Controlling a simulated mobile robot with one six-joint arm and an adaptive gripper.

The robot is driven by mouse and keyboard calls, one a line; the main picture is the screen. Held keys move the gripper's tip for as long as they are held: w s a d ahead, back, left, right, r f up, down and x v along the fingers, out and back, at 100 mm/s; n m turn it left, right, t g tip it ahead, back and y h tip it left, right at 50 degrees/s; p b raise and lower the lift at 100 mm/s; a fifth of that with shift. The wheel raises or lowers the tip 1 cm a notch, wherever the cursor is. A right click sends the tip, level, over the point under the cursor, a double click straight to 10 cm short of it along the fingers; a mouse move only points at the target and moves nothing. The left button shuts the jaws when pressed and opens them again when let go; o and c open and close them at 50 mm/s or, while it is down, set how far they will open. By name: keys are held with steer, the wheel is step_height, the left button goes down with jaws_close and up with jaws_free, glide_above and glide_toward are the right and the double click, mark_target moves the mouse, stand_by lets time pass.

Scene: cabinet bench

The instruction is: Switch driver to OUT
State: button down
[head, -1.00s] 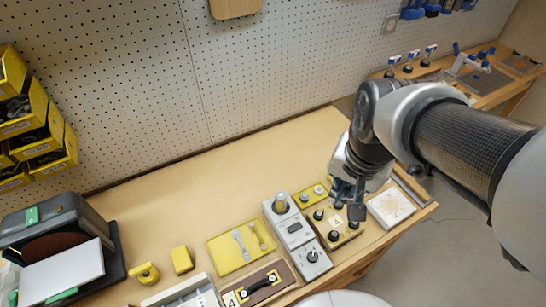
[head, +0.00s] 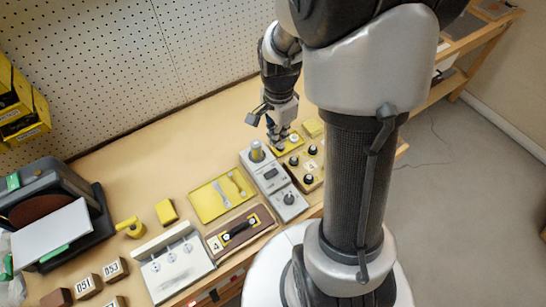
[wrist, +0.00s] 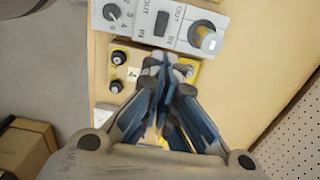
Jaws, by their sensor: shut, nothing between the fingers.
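A grey control unit (head: 280,185) stands on the bench. It carries a round post-like knob (head: 257,152) at its far end, a dark switch (head: 271,174) in the middle and a dial (head: 289,198) at its near end. In the wrist view OUT and IN are printed beside the dark switch (wrist: 162,25) and beside the grey and yellow knob (wrist: 207,38). I cannot tell which position either is in. My gripper (head: 282,143) is shut and empty, pointing down just right of the unit's far end, apart from it; its fingertips also show in the wrist view (wrist: 166,62).
A wooden block (head: 308,170) with several black knobs and a yellow plate lies right of the unit, under my gripper. A yellow tray (head: 205,206) and a brown panel with a black handle (head: 240,231) lie to the left.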

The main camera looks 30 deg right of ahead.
mark_target(278, 170)
step_height(278, 170, down, 14)
steer(key=b, duration=0.5)
stand_by(0.3)
steer(key=shift+d+f+b, duration=0.1)
steer(key=shift+f+b, duration=0.3)
steer(key=shift+f, duration=0.1)
steer(key=shift+s, duration=0.1)
steer(key=shift+r, duration=0.1)
steer(key=shift+r+p, duration=0.75)
steer(key=shift+r, duration=0.05)
